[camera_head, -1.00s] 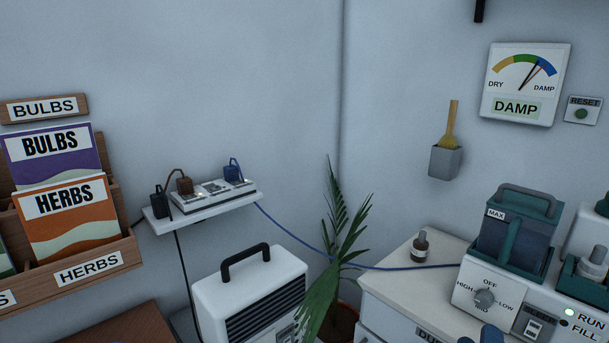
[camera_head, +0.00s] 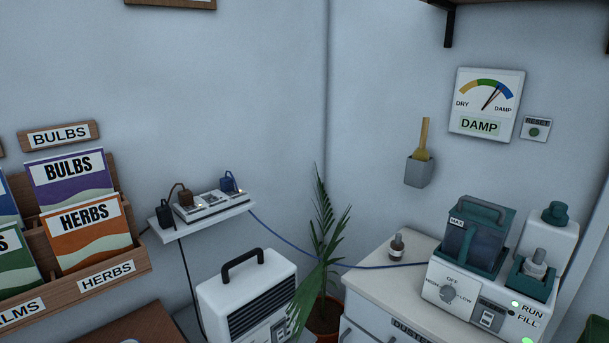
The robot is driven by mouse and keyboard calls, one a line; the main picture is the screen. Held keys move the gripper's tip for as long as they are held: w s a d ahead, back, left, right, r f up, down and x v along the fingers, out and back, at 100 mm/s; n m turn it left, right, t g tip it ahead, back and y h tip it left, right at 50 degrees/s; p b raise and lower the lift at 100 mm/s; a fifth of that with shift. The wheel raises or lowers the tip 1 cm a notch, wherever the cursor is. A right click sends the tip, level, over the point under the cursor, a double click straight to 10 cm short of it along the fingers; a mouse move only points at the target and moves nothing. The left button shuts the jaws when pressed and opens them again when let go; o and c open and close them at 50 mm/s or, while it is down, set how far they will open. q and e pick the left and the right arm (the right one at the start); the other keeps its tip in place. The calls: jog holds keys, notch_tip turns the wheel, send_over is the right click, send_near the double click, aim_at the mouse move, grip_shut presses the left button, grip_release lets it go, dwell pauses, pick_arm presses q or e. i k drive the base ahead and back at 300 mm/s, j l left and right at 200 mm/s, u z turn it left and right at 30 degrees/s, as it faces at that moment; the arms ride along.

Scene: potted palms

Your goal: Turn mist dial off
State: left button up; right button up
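The mist dial (camera_head: 448,293) is a round grey knob on the front of a white humidifier (camera_head: 470,316) at the lower right. OFF stands above it, HIGH to its left and LOW to its right. Its exact pointer direction is too small to tell. A dark tank marked MAX (camera_head: 474,236) sits on the humidifier. A small rocker switch (camera_head: 488,319) is right of the dial. A pale lamp (camera_head: 515,304) shows near RUN and a green one near FILL. Neither of my grippers is in view.
The humidifier stands on a white cabinet (camera_head: 377,280) with a small dropper bottle (camera_head: 397,246). A potted palm (camera_head: 322,255) and a white heater-like box (camera_head: 245,295) stand left of it. A wall gauge (camera_head: 487,104) points toward DAMP. A blue cord (camera_head: 300,247) runs from a power strip (camera_head: 211,204).

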aim_at(447, 292)
jog(key=z, duration=1.3)
